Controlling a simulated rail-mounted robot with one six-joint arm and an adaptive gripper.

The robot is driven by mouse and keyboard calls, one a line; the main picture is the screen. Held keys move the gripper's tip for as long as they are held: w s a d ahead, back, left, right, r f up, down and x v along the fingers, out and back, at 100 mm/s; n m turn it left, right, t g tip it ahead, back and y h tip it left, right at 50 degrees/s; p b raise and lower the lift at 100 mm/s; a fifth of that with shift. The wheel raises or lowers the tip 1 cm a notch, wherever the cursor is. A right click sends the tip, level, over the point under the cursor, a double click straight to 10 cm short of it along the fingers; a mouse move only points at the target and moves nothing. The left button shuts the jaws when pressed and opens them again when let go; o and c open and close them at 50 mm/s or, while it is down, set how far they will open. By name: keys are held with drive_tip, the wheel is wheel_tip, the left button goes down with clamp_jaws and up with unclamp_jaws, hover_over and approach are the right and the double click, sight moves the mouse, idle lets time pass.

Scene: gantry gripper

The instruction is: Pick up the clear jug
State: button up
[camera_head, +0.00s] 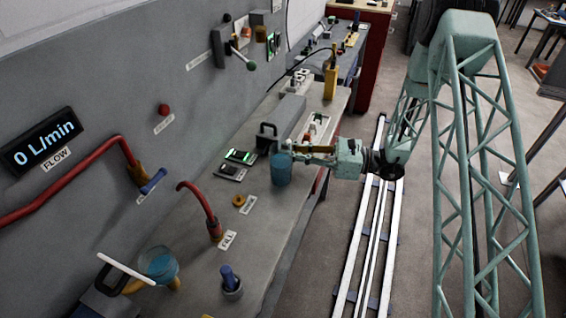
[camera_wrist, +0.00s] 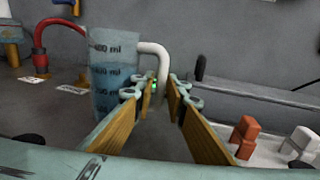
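The clear jug (camera_head: 281,170) stands on the grey bench with blue liquid in it. In the wrist view the jug (camera_wrist: 112,72) shows dark ml markings and a white handle (camera_wrist: 162,62) on its right side. My gripper (camera_head: 298,152) is right beside the jug, on its handle side. In the wrist view my gripper (camera_wrist: 160,88) has its two wood-coloured fingers apart, with a gap between the tips. The lower handle lines up with this gap; I cannot tell whether it is between the tips. The left finger overlaps the jug's lower right edge in view.
A red pipe (camera_head: 200,204) rises from the bench left of the jug. A grey box with a handle (camera_head: 282,122) stands behind. A glass bowl with blue liquid (camera_head: 159,264) and a blue-topped item (camera_head: 230,280) are nearer. The wall display (camera_head: 42,142) reads 0 L/min.

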sight(289, 143)
drive_tip(key=shift+c, duration=0.7)
clamp_jaws()
drive_tip(key=shift+r, duration=0.1)
drive_tip(key=shift+r+p, duration=0.35)
drive_tip(key=shift+r, duration=1.3)
drive_tip(key=s+d, duration=0.2)
drive_tip(key=s, duration=0.5)
drive_tip(key=s+d+r+p, duration=0.1)
drive_tip(key=s+d, duration=0.1)
drive_tip(key=s, duration=0.6)
drive_tip(key=shift+s+d+r, duration=0.15)
drive_tip(key=shift+d+r, duration=0.1)
drive_tip(key=shift+d, duration=0.1)
drive_tip(key=shift+a+r, duration=0.1)
drive_tip(key=shift+a, duration=0.05)
